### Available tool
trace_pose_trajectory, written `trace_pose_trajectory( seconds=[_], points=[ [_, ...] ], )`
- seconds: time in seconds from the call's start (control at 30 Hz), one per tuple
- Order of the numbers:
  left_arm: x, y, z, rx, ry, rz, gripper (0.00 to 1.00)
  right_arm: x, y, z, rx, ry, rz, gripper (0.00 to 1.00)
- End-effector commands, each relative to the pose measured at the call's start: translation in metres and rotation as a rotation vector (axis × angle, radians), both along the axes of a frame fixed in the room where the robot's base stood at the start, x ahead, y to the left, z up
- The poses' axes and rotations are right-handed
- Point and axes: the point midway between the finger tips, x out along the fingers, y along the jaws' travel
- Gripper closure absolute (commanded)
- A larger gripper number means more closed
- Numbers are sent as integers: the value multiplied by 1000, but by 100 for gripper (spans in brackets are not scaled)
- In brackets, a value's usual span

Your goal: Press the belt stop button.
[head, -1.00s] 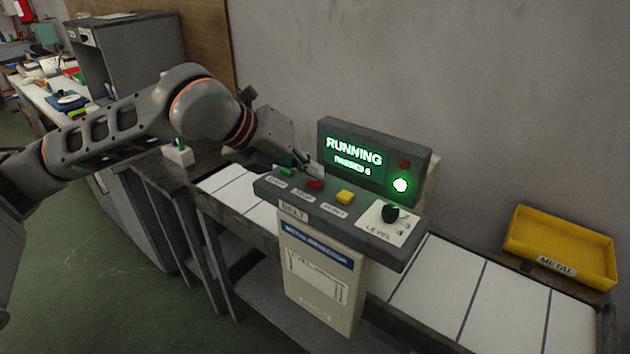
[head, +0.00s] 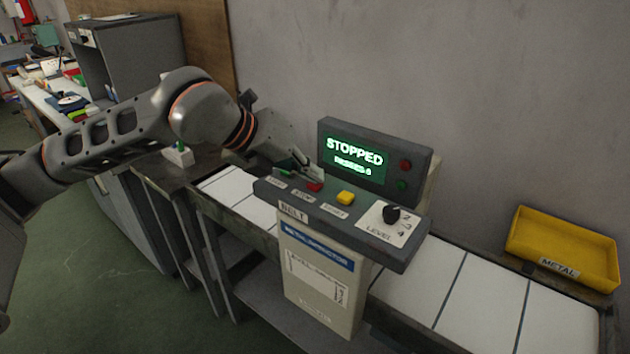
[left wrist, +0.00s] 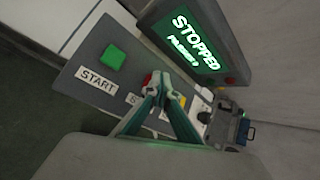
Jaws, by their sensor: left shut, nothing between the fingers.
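The red stop button (head: 314,187) sits on the grey control panel (head: 375,243), between the green start button (head: 284,172) and a yellow button (head: 345,198). My left gripper (head: 318,178) is shut and empty, its fingertips right at the red button. In the left wrist view the closed fingertips (left wrist: 174,98) partly cover the red button (left wrist: 148,80); the green start button (left wrist: 112,58) is clear of them. I cannot tell whether the tips still touch the red button. The display (head: 354,158) reads STOPPED. My right gripper is not in view.
A black level knob (head: 391,214) is at the panel's right. The belt (head: 480,297) with white slats runs under the panel. A yellow METAL tray (head: 562,244) stands at far right. A wall (head: 450,80) stands behind.

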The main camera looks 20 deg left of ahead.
Motion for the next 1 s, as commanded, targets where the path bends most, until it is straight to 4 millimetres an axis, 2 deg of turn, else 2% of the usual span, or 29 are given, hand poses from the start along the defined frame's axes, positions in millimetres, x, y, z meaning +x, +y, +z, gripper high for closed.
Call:
trace_pose_trajectory(
  seconds=[0.47,0.83,1.0],
  points=[
    [0,0,18,0,2,0,100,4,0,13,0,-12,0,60],
    [0,0,19,-1,1,0,100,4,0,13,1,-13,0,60],
    [0,0,30,0,-2,-1,100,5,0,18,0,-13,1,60]
  ],
)
